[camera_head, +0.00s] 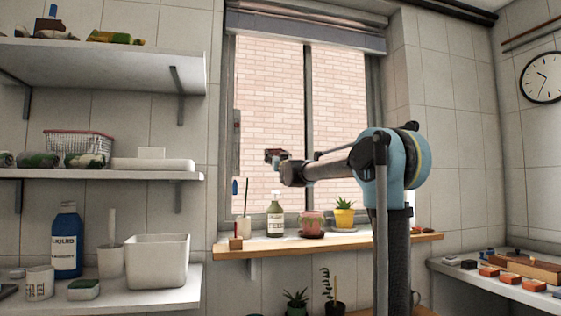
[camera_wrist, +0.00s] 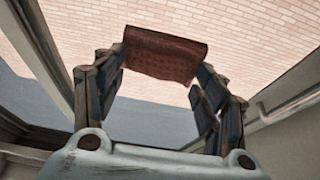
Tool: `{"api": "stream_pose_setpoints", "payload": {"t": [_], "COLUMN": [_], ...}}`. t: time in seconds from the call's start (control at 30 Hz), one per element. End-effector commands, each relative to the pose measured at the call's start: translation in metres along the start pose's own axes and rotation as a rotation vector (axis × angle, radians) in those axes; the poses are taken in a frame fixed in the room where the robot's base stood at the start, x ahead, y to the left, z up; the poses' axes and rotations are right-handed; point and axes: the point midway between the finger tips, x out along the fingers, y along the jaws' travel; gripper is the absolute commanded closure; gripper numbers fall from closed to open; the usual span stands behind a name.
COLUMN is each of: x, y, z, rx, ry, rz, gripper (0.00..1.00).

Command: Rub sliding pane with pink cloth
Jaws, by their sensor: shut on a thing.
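My gripper (camera_wrist: 157,72) is shut on a folded cloth (camera_wrist: 165,56), which looks dark reddish-brown in this light. The cloth spans between the two fingertips in the wrist view, and brick shows beyond it. In the head view my gripper (camera_head: 276,157) is small and reaches toward the window, in front of its left pane (camera_head: 268,100). The right pane (camera_head: 340,90) lies beyond a dark upright bar. The glass is clear, so I cannot tell which pane slides or whether the cloth touches the glass.
Below my gripper, the wooden sill (camera_head: 350,243) holds a soap bottle (camera_head: 275,217), a pink pot (camera_head: 311,222) and a yellow plant pot (camera_head: 344,216). Shelves (camera_head: 105,75) fill the left wall. A counter with blocks (camera_head: 510,278) is at right. A rolled blind (camera_head: 300,30) hangs above.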

Motion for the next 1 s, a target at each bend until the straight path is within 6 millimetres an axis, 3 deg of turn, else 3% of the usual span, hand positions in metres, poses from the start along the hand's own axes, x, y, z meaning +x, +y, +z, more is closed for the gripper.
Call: {"api": "stream_pose_setpoints", "payload": {"t": [1.0], "x": [0.002], "y": [-0.050], "z": [0.001], "rx": [0.000], "ry": [-0.001], "rz": [-0.002], "gripper": [0.53]}}
